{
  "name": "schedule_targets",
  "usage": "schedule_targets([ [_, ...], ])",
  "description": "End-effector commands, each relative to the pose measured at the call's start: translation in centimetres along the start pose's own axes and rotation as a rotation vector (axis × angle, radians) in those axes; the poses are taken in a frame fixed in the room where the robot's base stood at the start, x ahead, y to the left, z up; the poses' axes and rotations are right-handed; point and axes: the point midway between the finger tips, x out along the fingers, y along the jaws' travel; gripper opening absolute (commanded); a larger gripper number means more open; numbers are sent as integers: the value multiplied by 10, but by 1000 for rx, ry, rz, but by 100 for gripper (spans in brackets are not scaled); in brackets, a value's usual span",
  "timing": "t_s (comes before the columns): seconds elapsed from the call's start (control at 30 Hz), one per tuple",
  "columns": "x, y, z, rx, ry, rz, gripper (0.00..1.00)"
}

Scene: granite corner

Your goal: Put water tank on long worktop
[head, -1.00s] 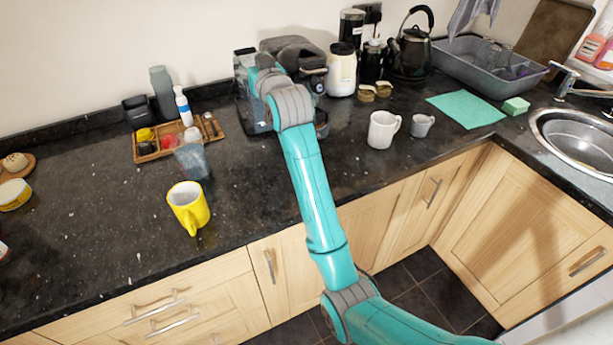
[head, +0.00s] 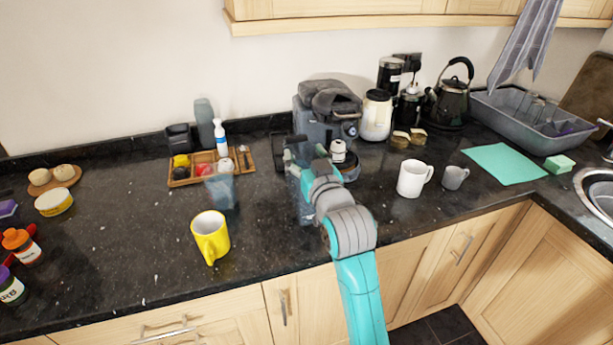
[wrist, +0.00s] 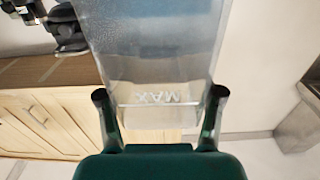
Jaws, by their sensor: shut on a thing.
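The water tank (wrist: 150,50) is a clear, greyish box marked MAX. In the wrist view it stands between the two fingers of my gripper (wrist: 161,94), which is shut on it. The MAX lettering reads upside down there. In the head view my gripper (head: 300,160) is in front of the coffee machine (head: 322,128), with the tank (head: 305,208) faintly visible beside it, partly hidden by my arm. I cannot tell whether the tank touches the surface. The long worktop (head: 120,240) is black speckled stone along the wall.
A yellow mug (head: 210,238), a clear cup (head: 220,192) and a wooden tray (head: 182,180) of small items stand left of my gripper. A white mug (head: 411,180) and a grey cup (head: 453,178) stand right. The worktop's left middle is largely clear.

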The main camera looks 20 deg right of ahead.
Motion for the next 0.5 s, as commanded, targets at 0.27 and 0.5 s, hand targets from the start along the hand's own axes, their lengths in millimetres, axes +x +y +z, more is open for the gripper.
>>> schedule_targets([
  [0.27, 0, 0, 17, 0, 2, 0, 0],
  [0.5, -1, 0, 42, 0, 3, 0, 0],
])
